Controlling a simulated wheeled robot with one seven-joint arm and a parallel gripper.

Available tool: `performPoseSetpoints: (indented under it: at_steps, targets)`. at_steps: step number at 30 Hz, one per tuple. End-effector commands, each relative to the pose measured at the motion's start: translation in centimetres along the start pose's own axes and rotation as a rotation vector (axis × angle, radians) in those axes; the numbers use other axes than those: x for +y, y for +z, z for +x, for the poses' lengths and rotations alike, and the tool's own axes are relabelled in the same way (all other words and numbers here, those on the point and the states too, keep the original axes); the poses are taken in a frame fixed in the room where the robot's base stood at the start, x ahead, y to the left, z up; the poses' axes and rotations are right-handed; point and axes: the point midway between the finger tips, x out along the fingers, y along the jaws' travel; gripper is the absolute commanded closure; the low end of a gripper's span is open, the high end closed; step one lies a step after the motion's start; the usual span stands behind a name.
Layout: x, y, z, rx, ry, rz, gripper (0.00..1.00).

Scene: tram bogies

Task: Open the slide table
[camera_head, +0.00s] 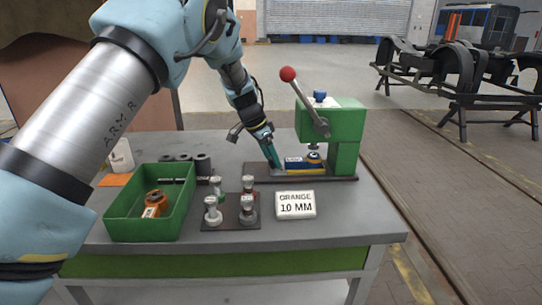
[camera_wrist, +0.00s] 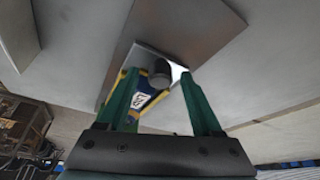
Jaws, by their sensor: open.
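A green press (camera_head: 346,135) with a red-balled lever (camera_head: 288,74) stands on a dark base plate (camera_head: 335,178) on the workbench. A small blue slide table (camera_head: 295,163) with a white label and yellow edging sits low on that base, under the press head. It also shows in the wrist view (camera_wrist: 151,98). My gripper (camera_head: 274,163) is at the left end of the slide table, with its green fingers pointing down. In the wrist view my gripper (camera_wrist: 160,85) is open, and a dark round knob (camera_wrist: 161,73) shows between the fingers. Whether the fingers touch anything is unclear.
A green bin (camera_head: 184,207) holding an orange part (camera_head: 154,204) stands at the left. A dark plate with several grey-topped pegs (camera_head: 249,203) and a sign reading "ORANGE 10 MM" (camera_head: 296,205) are at the front. Dark cylinders (camera_head: 203,165) stand behind the bin. The bench's right side is clear.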

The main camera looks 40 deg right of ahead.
Motion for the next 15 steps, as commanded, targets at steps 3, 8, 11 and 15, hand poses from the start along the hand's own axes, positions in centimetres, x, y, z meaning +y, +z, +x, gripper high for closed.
performPoseSetpoints:
  at_steps: [3, 8, 11, 15]
  targets:
    - [-0.01, -0.01, -0.02, 0.0, 0.0, 0.0, 0.34]
    - [0.0, 0.0, -0.04, 0.0, 0.0, 0.0, 0.53]
    - [-0.01, 0.0, -0.05, 0.0, 0.0, 0.0, 0.64]
    - [0.0, 0.0, -0.05, 0.0, 0.0, 0.0, 0.8]
